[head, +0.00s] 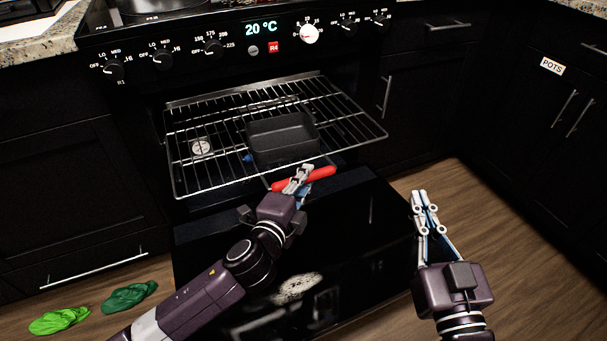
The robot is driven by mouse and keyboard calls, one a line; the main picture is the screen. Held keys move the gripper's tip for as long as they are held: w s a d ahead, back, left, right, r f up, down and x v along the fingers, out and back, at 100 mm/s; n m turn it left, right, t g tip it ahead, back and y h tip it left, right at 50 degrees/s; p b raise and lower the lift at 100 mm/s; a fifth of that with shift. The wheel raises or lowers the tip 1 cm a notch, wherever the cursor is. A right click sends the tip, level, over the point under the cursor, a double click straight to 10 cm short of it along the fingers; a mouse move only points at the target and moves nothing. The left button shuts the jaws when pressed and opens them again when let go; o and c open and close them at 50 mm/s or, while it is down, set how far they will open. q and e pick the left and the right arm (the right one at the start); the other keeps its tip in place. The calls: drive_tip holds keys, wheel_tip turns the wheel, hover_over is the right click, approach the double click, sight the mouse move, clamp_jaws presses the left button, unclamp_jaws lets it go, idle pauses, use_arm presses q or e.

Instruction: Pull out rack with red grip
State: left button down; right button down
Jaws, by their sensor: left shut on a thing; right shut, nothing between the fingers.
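The wire rack (346,119) juts out of the open oven above the lowered door. A red grip (319,174) is at its front edge. My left gripper (304,174) is shut on the red grip, and its fingers cover part of it. A dark rectangular pan (283,138) sits on the rack behind the grip. My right gripper (419,195) is shut and empty, to the right of the oven door and apart from the rack.
The oven door (345,235) lies open below the rack. A round white dial (201,147) is at the rack's left. Light green (59,320) and dark green (130,296) cloth-like items lie on the floor at left. Wooden floor (535,275) is clear at right.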

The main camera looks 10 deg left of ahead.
use_arm(q)
drive_tip(key=c, duration=1.8)
unclamp_jaws()
drive_tip(key=shift+s, duration=0.1)
drive_tip(key=v, duration=1.2)
